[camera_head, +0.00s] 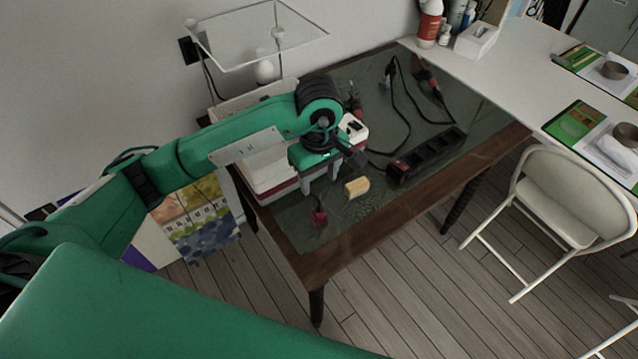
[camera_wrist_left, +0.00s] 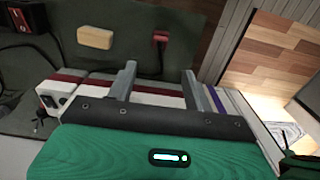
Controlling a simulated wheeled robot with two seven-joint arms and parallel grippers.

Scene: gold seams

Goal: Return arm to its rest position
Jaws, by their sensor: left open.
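My left arm comes in from the left in the head view, and its gripper (camera_head: 322,184) is over the left part of the dark table (camera_head: 300,243). In the left wrist view the two fingers of the left gripper (camera_wrist_left: 158,82) stand apart with nothing between them. A yellow block (camera_head: 356,187) lies on the table just right of the gripper; it also shows in the left wrist view (camera_wrist_left: 95,38). A small red object (camera_head: 319,217) lies below the gripper. My right gripper does not show.
A black power strip (camera_head: 427,156) with cables lies on the table's right half. White and red boxes (camera_head: 268,171) stand at the table's left edge, partly behind my arm. A clear-topped stand (camera_head: 262,37) is at the back. A white folding chair (camera_head: 560,205) stands right of the table.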

